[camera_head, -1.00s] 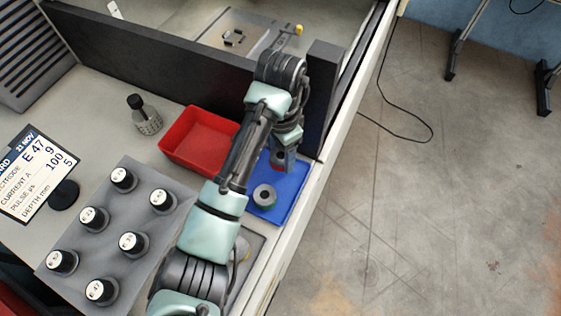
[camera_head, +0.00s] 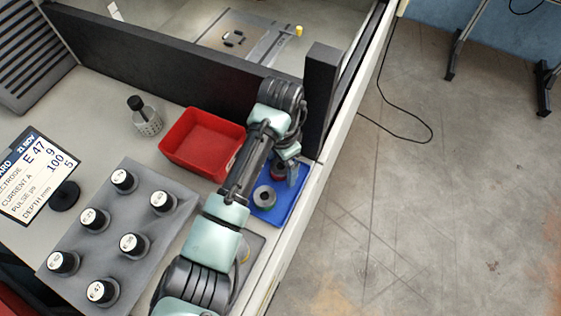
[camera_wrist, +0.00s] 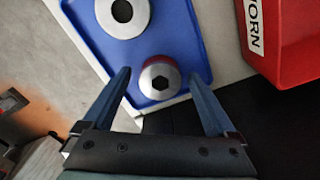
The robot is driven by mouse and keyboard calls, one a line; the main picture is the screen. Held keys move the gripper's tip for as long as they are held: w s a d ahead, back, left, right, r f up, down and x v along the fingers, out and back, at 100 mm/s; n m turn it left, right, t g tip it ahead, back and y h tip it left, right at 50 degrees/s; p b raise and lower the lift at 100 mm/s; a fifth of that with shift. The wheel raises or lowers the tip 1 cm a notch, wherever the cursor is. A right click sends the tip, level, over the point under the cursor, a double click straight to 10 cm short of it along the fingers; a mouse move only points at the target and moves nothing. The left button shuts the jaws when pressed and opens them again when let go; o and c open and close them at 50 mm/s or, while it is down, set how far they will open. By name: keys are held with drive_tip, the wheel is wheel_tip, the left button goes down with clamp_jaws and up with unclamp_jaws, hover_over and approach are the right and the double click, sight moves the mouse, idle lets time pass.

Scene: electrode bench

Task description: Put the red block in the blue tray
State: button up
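The red block is a round red piece (camera_head: 278,172) with a metallic top that has a hexagonal hole. It stands in the blue tray (camera_head: 284,208), near the tray's end, and also shows in the wrist view (camera_wrist: 150,82). A grey ring-shaped piece (camera_head: 257,197) lies in the same tray; the wrist view shows it farther along (camera_wrist: 138,14). My gripper (camera_wrist: 160,74) is open. Its two fingers are apart, one on either side of the red piece in the picture, with visible gaps. In the head view, my gripper (camera_head: 291,172) is low over the tray, partly hidden by my arm.
A red bin (camera_head: 205,146) stands left of the blue tray. A dark wall (camera_head: 180,72) and post (camera_head: 319,100) rise behind. A grey rack (camera_head: 157,245) with several capped electrodes, a knurled holder (camera_head: 148,122) and a sign (camera_head: 37,172) are at left.

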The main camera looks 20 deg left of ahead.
sight(280, 166)
wheel_tip(280, 166, up, 12)
drive_tip(key=p, duration=0.2)
drive_tip(key=shift+r, duration=0.2)
drive_tip(key=shift+f, duration=0.15)
idle(0.7)
